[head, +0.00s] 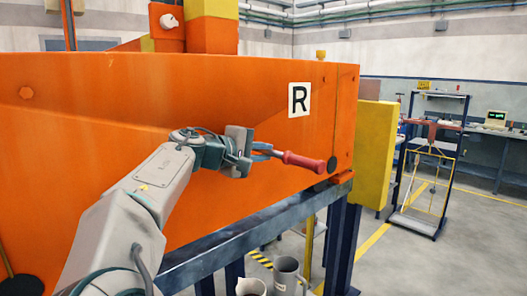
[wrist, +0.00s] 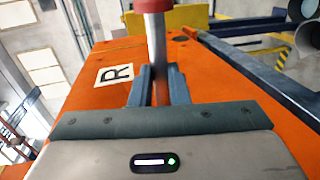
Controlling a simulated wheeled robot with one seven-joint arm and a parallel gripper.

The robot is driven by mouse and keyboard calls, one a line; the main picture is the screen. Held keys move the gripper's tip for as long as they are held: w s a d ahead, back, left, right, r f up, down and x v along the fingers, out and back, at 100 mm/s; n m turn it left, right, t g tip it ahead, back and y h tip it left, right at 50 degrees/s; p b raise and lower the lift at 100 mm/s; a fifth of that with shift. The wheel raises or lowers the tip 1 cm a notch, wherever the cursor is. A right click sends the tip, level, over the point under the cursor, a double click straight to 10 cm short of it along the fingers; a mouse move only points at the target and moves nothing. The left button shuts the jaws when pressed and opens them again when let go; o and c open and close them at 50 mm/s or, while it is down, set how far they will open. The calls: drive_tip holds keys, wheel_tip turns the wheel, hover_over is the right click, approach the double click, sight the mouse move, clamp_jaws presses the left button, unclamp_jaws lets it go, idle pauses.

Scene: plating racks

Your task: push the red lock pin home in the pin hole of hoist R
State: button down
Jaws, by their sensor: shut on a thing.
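The red lock pin (head: 302,161) is held out to the right of my gripper (head: 262,151), roughly level, in front of the orange hoist R (head: 230,110). In the wrist view my gripper (wrist: 159,72) is shut on the pin's grey shaft (wrist: 157,40), and the red part (wrist: 152,5) is cut off by the top edge. A dark round spot (head: 332,164) shows on the orange face just past the pin's red end; I cannot tell whether it is the pin hole or whether the pin touches it. A dark spot also shows in the wrist view (wrist: 181,39), beside the shaft.
A white R label (head: 299,100) is on the panel above the pin. A blue steel beam (head: 250,236) runs below the panel. A yellow block (head: 374,155) stands at its right end. Grey jugs (head: 286,277) stand below. Open floor lies to the right.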

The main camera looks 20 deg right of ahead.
drive_tip(key=shift+w+a+r+p, duration=0.1)
drive_tip(key=shift+w+a+p, duration=0.1)
drive_tip(key=shift+w+p, duration=0.25)
drive_tip(key=shift+w+a+r+p, duration=0.1)
drive_tip(key=shift+w+a+p, duration=0.1)
drive_tip(key=shift+w+p, duration=0.25)
drive_tip(key=shift+w+a+f, duration=0.1)
drive_tip(key=shift+w, duration=0.3)
drive_tip(key=w+a+p, duration=0.2)
drive_tip(key=w+p, duration=0.4)
drive_tip(key=shift+w+a, duration=0.25)
drive_tip(key=shift+w, duration=0.1)
idle(1.9)
drive_tip(key=c, duration=1.3)
unclamp_jaws()
drive_tip(key=shift+f, duration=0.1)
drive_tip(key=shift+a, duration=0.1)
drive_tip(key=b+v, duration=0.2)
drive_tip(key=v, duration=0.5)
drive_tip(key=shift+a, duration=0.2)
